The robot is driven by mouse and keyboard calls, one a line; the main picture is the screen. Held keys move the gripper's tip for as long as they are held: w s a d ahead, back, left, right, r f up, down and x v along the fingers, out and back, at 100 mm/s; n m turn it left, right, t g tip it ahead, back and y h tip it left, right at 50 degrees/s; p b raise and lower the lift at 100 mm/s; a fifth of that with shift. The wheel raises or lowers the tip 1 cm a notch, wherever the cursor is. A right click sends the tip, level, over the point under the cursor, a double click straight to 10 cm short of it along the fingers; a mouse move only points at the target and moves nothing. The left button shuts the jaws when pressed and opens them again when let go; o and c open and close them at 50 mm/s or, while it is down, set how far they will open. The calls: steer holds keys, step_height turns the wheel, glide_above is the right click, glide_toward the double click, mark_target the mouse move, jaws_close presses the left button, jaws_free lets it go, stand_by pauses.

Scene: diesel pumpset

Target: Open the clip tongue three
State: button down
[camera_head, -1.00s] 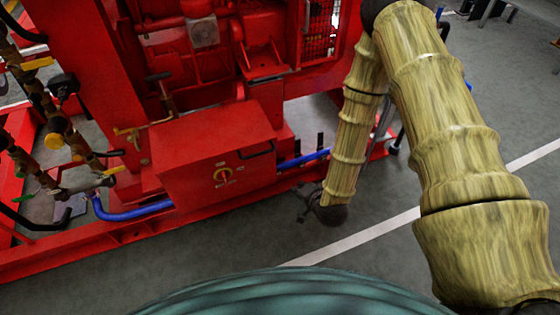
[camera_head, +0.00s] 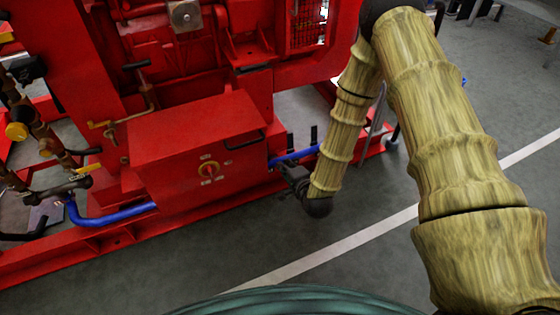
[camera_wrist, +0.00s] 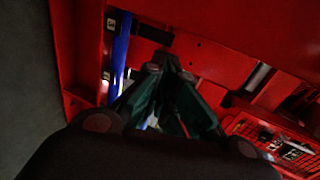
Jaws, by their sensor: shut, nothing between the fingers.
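My gripper (camera_head: 288,172) is a small dark shape at the end of my arm, close to the right side of the red box and the blue hose (camera_head: 300,155). In the wrist view, the green fingers of my gripper (camera_wrist: 170,62) come together at their tips, with nothing seen between them. The blue hose (camera_wrist: 121,52) runs up and down left of the fingertips. A dark piece (camera_wrist: 154,34) lies just beyond the tips; I cannot tell if it touches them. I cannot tell which part is clip tongue three.
Two black upright posts rise near the hose. The red base frame (camera_head: 100,240) runs along the floor. Grey floor (camera_head: 400,270) is clear in front and right.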

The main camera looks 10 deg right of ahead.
steer(key=shift+r+b+x, duration=0.2)
steer(key=shift+b+x, duration=0.8)
steer(key=shift+x, duration=1.15)
steer(key=shift+r+b+x, duration=0.15)
steer(key=shift+b+x, duration=0.8)
steer(key=shift+x, duration=1.15)
steer(key=shift+r+b+x, duration=0.2)
steer(key=shift+b+x, duration=0.8)
steer(key=shift+x, duration=1.15)
steer(key=shift+w+a, duration=0.1)
steer(key=shift+w, duration=0.1)
steer(key=shift+r, duration=0.1)
steer(key=w+p, duration=0.2)
steer(key=p, duration=0.1)
steer(key=shift+r, duration=0.35)
steer(key=shift+w+a, duration=0.15)
steer(key=shift+a, duration=0.05)
steer(key=shift+w+a+r, duration=0.1)
steer(key=shift+r, duration=0.05)
steer(key=shift+s+f, duration=0.45)
steer(key=shift+s, duration=0.25)
